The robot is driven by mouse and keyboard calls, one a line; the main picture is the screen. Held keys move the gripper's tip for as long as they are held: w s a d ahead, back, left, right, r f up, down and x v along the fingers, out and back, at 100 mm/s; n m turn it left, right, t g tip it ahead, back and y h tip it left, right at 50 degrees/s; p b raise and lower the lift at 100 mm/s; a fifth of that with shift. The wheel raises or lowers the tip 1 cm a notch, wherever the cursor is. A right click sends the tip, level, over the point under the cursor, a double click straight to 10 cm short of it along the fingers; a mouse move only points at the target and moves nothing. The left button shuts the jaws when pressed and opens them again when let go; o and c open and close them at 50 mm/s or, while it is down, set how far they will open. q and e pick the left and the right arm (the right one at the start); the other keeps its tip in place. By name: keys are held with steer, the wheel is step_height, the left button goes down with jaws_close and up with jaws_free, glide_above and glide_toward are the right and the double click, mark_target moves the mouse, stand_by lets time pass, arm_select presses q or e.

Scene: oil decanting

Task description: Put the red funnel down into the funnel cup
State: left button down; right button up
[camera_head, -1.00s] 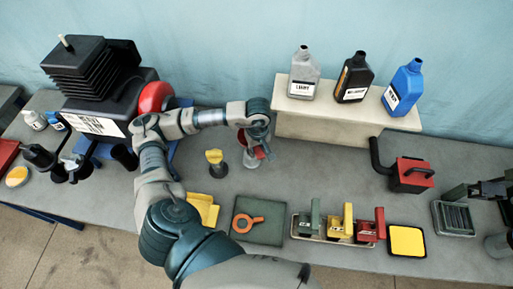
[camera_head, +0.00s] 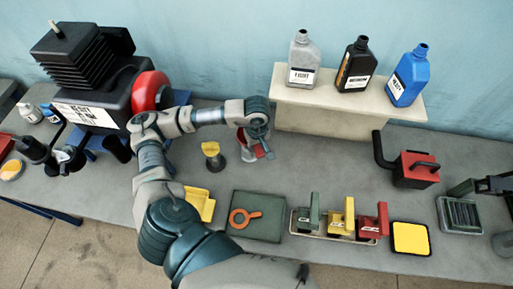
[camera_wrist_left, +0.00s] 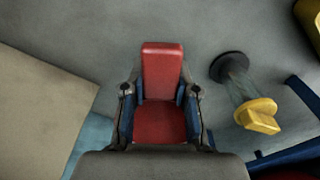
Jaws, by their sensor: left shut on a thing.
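My left gripper (camera_head: 258,137) reaches over the bench from the left and is shut on the red funnel (camera_wrist_left: 162,92). In the left wrist view the funnel's red part sits between the two fingers. In the head view only small red parts show beside and below the fingers. A pale grey form, perhaps the funnel cup (camera_head: 248,155), shows directly under the gripper. It is mostly hidden, so I cannot tell whether the funnel is inside it or just above. My right gripper is not in view.
A yellow-topped piece on a dark round base (camera_head: 211,151) stands just left of the gripper. It also shows in the left wrist view (camera_wrist_left: 258,115). A pale raised block (camera_head: 330,120) with several bottles stands behind right. A green mat (camera_head: 258,222) lies in front.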

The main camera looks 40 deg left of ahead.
arm_select(q)
steer(key=shift+a+f, duration=0.1)
steer(key=shift+a, duration=0.1)
steer(key=shift+a, duration=0.15)
stand_by(0.3)
steer(key=shift+f+b, duration=1.05)
steer(key=shift+b, duration=0.2)
steer(key=c, duration=0.8)
jaws_free()
steer(key=shift+r, duration=0.1)
step_height(320, 180, up, 7)
steer(key=shift+s+r, duration=0.1)
steer(key=shift+r, duration=0.05)
